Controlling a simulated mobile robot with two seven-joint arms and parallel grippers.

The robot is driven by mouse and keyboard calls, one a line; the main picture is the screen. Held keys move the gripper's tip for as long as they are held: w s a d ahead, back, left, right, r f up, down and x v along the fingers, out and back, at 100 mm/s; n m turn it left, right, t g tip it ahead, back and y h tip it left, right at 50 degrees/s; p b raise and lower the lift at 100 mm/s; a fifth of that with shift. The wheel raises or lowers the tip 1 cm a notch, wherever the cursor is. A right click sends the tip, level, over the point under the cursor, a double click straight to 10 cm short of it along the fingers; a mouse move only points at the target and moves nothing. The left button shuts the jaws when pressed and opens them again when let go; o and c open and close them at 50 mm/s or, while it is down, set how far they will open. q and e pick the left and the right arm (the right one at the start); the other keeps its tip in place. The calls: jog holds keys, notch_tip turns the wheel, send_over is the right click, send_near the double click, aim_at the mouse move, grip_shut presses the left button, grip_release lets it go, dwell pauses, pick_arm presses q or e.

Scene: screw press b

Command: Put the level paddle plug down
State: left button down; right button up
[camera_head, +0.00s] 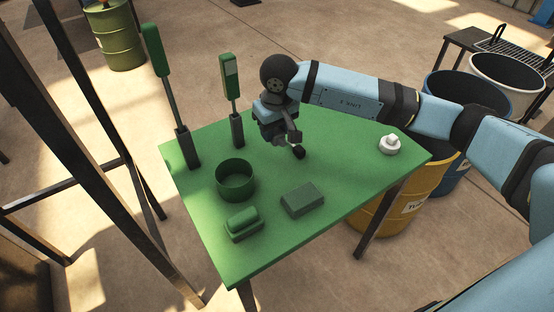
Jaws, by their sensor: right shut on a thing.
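My right gripper (293,142) hangs over the green table (340,150), fingers pointing down toward the front right. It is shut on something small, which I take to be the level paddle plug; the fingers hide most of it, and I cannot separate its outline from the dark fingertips. I cannot tell whether it touches the tabletop. A tall green paddle (152,48) stands upright at the table's back left. My left gripper is not in view.
On the table are a green round cup (235,180), a block with a rounded top (243,224), a flat green block (302,200) and a white knobbed piece (389,145). Barrels (386,210) stand beyond the right edge. The tabletop between gripper and white piece is clear.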

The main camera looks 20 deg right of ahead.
send_over(274, 168)
notch_tip(274, 168, down, 7)
jog(key=shift+s+f, duration=0.1)
jog(key=shift+s, duration=0.05)
notch_tip(274, 168, down, 4)
jog(key=shift+f, duration=0.1)
jog(key=shift+f, duration=0.15)
jog(key=o, duration=0.6)
jog(key=shift+f+b, duration=0.1)
jog(key=shift+b, duration=0.25)
jog(key=o, duration=0.4)
